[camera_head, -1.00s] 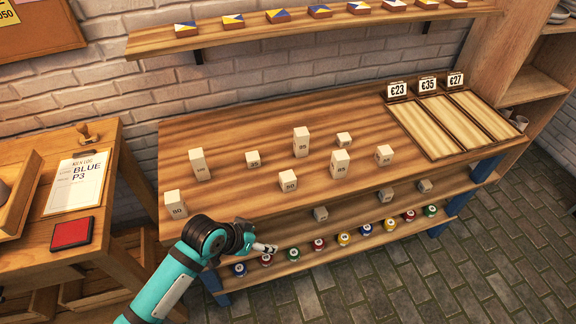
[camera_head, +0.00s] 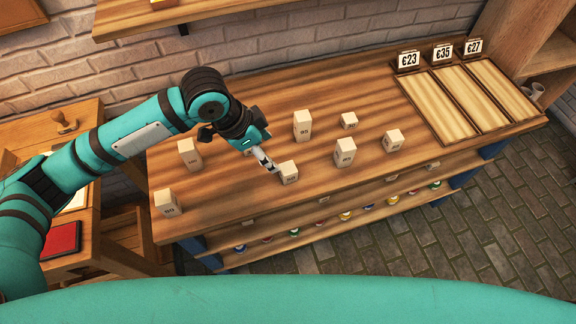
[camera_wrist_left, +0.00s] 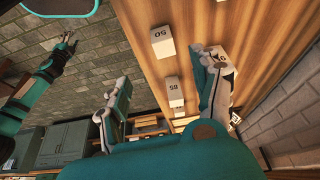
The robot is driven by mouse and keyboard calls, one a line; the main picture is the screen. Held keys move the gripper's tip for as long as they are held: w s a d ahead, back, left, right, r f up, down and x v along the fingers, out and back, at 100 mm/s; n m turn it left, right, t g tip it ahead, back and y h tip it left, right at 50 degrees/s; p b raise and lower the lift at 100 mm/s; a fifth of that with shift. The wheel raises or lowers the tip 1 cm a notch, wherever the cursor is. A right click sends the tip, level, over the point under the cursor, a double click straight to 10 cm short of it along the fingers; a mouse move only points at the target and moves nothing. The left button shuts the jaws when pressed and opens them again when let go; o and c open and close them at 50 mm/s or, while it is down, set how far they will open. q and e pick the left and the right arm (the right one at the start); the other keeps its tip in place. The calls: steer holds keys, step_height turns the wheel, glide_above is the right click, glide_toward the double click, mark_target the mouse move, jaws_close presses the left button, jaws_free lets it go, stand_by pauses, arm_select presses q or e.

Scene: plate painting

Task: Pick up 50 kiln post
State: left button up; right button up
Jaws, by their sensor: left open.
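The 50 kiln post (camera_head: 288,172) is a short pale block standing on the wooden table. It also shows in the left wrist view, where a block marked 50 (camera_wrist_left: 163,45) stands toward the top between the finger lines. My left gripper (camera_head: 265,160) is open and empty, just left of and above this post; I cannot tell whether it touches. In the wrist view the left gripper's two fingers (camera_wrist_left: 165,95) are spread wide. My right gripper (camera_wrist_left: 67,40) shows small at the upper left of the wrist view, its jaws too small to judge.
Other posts stand near: an 85 post (camera_head: 345,152), a tall 95 post (camera_head: 302,126), a post (camera_head: 189,153) behind my left arm, and one (camera_head: 166,202) at the front left. Price trays (camera_head: 440,107) lie at the right.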

arm_select(q)
glide_above(287, 168)
steer(key=s+a, duration=0.2)
steer(key=a, duration=0.1)
step_height(287, 168, down, 5)
steer(key=p+x, duration=0.1)
steer(key=x, duration=0.2)
steer(key=shift+w+d+f, duration=0.15)
steer(key=shift+d+f, duration=0.05)
steer(key=shift+d, duration=0.05)
steer(key=shift+f, duration=0.15)
steer(key=shift+w+d+f, duration=0.15)
steer(key=shift+f, duration=0.15)
steer(key=x, duration=0.2)
steer(key=p+x, duration=0.1)
steer(key=shift+w+d+f, duration=0.1)
steer(key=shift+w+f, duration=0.2)
steer(key=shift+f, duration=0.05)
steer(key=shift+d+f, duration=0.15)
steer(key=shift+f, duration=0.2)
arm_select(e)
steer(key=shift+s+d+r, duration=0.1)
steer(key=shift+s+r, duration=0.3)
steer(key=shift+r, duration=0.2)
steer(key=shift+s+d+r, duration=0.1)
steer(key=shift+s+r, duration=0.3)
steer(key=shift+r, duration=0.15)
arm_select(q)
steer(key=shift+c, duration=0.2)
